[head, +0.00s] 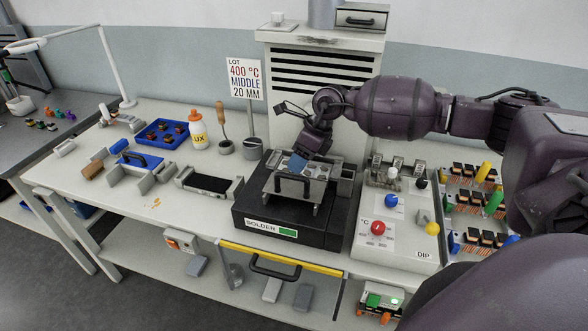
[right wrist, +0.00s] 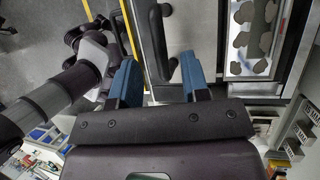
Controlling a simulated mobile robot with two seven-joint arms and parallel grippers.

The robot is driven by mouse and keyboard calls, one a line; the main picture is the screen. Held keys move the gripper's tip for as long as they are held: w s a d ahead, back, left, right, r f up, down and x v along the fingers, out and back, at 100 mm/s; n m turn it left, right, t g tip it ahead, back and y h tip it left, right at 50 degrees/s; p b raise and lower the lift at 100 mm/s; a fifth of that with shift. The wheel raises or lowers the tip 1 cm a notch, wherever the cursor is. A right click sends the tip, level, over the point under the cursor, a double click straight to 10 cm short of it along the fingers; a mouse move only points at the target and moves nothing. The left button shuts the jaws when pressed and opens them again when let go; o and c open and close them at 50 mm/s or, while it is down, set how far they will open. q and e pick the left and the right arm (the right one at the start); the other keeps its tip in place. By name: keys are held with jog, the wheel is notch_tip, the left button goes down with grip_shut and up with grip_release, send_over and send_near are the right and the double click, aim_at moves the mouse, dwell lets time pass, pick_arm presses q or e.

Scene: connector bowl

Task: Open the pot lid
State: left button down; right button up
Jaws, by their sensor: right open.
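The solder pot (head: 252,213) is a black block with a SOLDER label on the bench. Its silver opening shows grey blobs (right wrist: 255,38) in the right wrist view. A grey metal lid (right wrist: 195,28) with a black bar handle (right wrist: 161,42) sits beside this opening, on its front side; in the head view the handle (head: 298,178) shows at the front of the pot. My right gripper (head: 294,162) is open above the lid. In the right wrist view its blue fingers (right wrist: 158,84) lie one on each side of the handle's line; I cannot tell whether they touch it. My left gripper is not in view.
A control box with a red knob (head: 378,228) stands right of the pot. A sign (head: 245,80) and a louvred cabinet (head: 325,72) are behind.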

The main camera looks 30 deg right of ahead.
jog(key=v, duration=0.7)
jog(key=shift+b, duration=0.3)
jog(key=shift+r, duration=0.15)
